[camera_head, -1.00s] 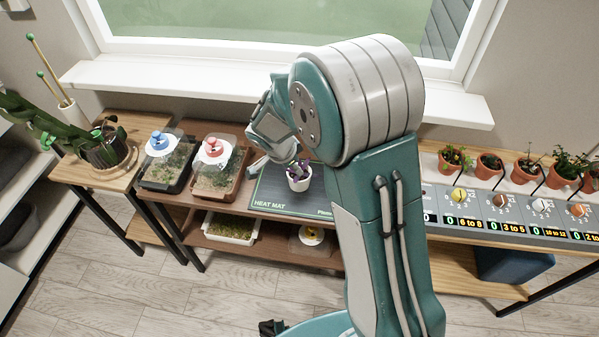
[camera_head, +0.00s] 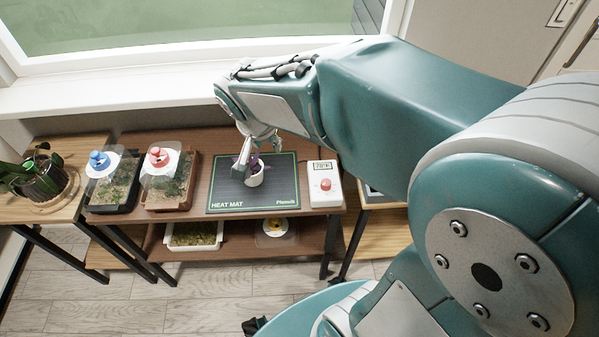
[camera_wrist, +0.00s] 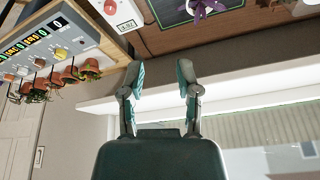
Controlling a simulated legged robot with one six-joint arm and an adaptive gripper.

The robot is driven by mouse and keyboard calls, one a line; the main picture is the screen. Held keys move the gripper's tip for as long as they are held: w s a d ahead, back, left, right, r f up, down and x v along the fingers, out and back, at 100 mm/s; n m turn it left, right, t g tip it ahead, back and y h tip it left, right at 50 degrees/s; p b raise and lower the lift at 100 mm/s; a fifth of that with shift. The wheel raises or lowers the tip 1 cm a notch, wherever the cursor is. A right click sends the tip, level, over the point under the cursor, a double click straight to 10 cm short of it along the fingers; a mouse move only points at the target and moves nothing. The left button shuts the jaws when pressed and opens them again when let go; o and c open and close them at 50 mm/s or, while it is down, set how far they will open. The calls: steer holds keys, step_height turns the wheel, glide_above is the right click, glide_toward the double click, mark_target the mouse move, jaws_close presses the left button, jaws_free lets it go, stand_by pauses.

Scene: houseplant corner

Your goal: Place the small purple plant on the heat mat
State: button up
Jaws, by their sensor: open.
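The small purple plant (camera_head: 254,174) stands in a white pot on the right half of the dark heat mat (camera_head: 222,197), in the head view. Part of its foliage is hidden behind my gripper (camera_head: 257,148). In the wrist view the purple leaves (camera_wrist: 205,8) are cut off by the top edge, over the mat (camera_wrist: 168,14). My gripper also shows in the wrist view (camera_wrist: 160,68), with its two fingers apart and nothing between them. In the head view it overlaps the plant's top; I cannot tell whether it touches it.
A white control box (camera_head: 326,190) with a red knob stands right of the mat. Two lidded trays, one with a blue knob (camera_head: 99,160) and one with a red knob (camera_head: 158,156), stand left. The window sill (camera_head: 110,88) runs behind. Several potted plants (camera_wrist: 70,74) show in the wrist view.

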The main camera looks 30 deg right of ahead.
steer(key=s+r+n+t+y, duration=0.1)
steer(key=s+r+n, duration=0.2)
steer(key=s, duration=0.4)
steer(key=s+r+n+t+y, duration=0.1)
steer(key=s+r+n, duration=0.2)
steer(key=s+n, duration=0.2)
steer(key=shift+s+d, duration=0.15)
steer(key=shift+s, duration=1)
